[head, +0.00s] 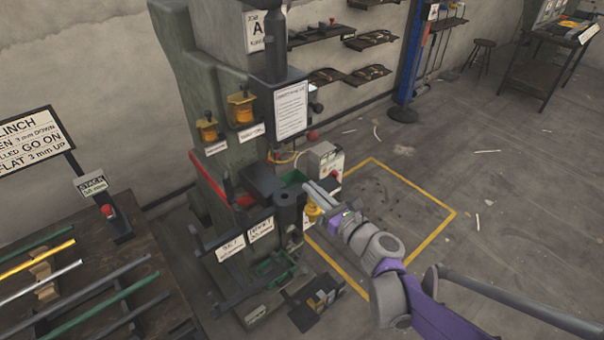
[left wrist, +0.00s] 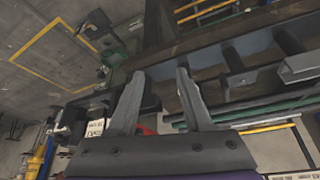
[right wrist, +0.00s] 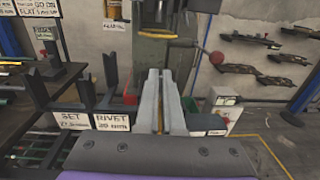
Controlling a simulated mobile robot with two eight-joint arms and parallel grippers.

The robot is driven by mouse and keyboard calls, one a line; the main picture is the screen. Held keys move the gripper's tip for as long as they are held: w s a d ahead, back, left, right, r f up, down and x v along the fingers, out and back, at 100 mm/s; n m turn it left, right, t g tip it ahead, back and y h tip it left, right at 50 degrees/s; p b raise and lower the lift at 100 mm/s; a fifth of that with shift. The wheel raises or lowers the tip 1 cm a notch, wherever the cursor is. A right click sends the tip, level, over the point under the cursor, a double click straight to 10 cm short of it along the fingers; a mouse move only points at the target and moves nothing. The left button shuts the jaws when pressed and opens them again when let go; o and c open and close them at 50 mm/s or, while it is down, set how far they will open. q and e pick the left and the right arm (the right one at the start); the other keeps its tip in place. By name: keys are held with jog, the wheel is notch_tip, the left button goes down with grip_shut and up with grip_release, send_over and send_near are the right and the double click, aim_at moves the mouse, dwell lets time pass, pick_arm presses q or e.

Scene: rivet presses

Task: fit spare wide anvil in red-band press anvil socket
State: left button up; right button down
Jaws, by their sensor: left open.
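The green press (head: 190,90) with a red band (head: 206,180) stands in the middle of the head view. Two orange-yellow pieces with dark knobs, a larger one (head: 240,108) and a smaller one (head: 207,128), sit on labelled ledges on it; I cannot read which is the spare wide anvil. A dark cylindrical post (head: 287,205) stands low at its front; its socket is not clear. My right gripper (head: 312,190) is right beside this post, its fingers close together (right wrist: 161,100); an orange piece (head: 312,210) shows just below them, held or behind unclear. My left gripper (left wrist: 157,85) is open and empty.
A rack of coloured rods (head: 80,285) stands at the left with a red button post (head: 107,212). The yellow-outlined floor area (head: 400,205) is mostly clear.

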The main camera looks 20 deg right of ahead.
jog(key=shift+s+d, duration=0.15)
jog(key=shift+s, duration=0.25)
jog(key=w+a+f+b, duration=0.1)
jog(key=w+a+f, duration=0.1)
jog(key=w, duration=0.4)
jog(key=w+a+f+b, duration=0.1)
jog(key=w+a+f, duration=0.1)
jog(key=w, duration=0.4)
jog(key=shift+w+a+b, duration=0.2)
jog(key=shift+a+b, duration=0.05)
jog(key=shift+b, duration=0.15)
dwell(1.4)
dwell(0.4)
jog(key=c, duration=1)
grip_release()
jog(key=shift+s, duration=0.1)
